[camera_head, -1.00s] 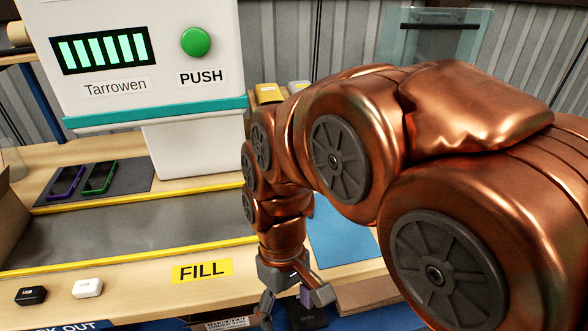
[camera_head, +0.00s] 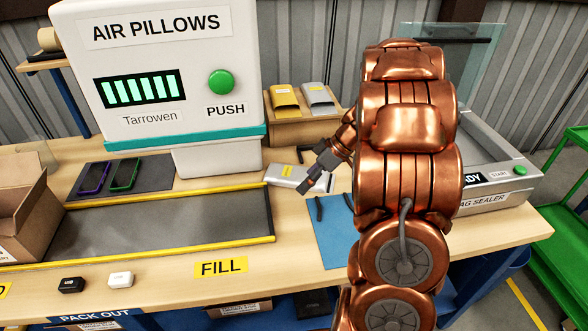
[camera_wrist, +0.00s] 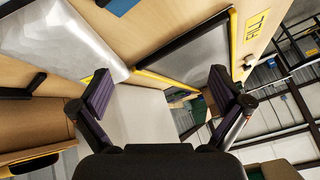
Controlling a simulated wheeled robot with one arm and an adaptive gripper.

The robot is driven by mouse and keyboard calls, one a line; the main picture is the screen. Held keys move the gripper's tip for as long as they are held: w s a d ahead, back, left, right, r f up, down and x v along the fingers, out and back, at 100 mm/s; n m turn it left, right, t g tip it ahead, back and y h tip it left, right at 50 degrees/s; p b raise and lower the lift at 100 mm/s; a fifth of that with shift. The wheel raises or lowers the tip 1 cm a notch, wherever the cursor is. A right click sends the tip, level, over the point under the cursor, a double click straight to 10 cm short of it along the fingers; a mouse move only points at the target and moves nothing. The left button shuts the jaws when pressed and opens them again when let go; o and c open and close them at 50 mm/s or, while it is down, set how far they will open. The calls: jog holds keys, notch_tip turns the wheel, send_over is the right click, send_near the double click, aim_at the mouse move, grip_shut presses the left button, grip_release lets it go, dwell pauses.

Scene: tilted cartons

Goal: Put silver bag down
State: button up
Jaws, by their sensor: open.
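The silver bag (camera_head: 287,179), with a yellow label, lies on the wooden bench (camera_head: 225,292) between the conveyor and the blue mat. My gripper (camera_head: 308,182) is over the bag's right part and hides some of it. In the wrist view, a shiny silver surface, likely the same bag (camera_wrist: 62,38), fills the upper left, beside the left finger. The open fingers of my gripper (camera_wrist: 160,92) have nothing between them. I cannot tell whether a finger touches the bag.
The white air pillow machine (camera_head: 190,40) is left, the bag sealer (camera_head: 490,185) right. The blue mat (camera_head: 332,235) is in front. The dark conveyor (camera_head: 160,225) is clear.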

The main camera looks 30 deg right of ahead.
aim_at(300, 176)
jog(key=w+d+t, duration=0.1)
jog(key=d, duration=0.3)
jog(key=d+n+t+p, duration=0.1)
jog(key=d, duration=0.3)
jog(key=w+d+f+n+t+p, duration=0.1)
jog(key=d, duration=0.3)
jog(key=shift+w, duration=0.3)
jog(key=shift+p+x, duration=1.8)
jog(key=shift+x, duration=1.65)
jog(key=shift+w+a+f, duration=0.2)
jog(key=shift+a+f, duration=0.05)
jog(key=shift+f, duration=0.1)
jog(key=shift+c, duration=0.3)
jog(key=c, duration=0.8)
jog(key=shift+r, duration=0.1)
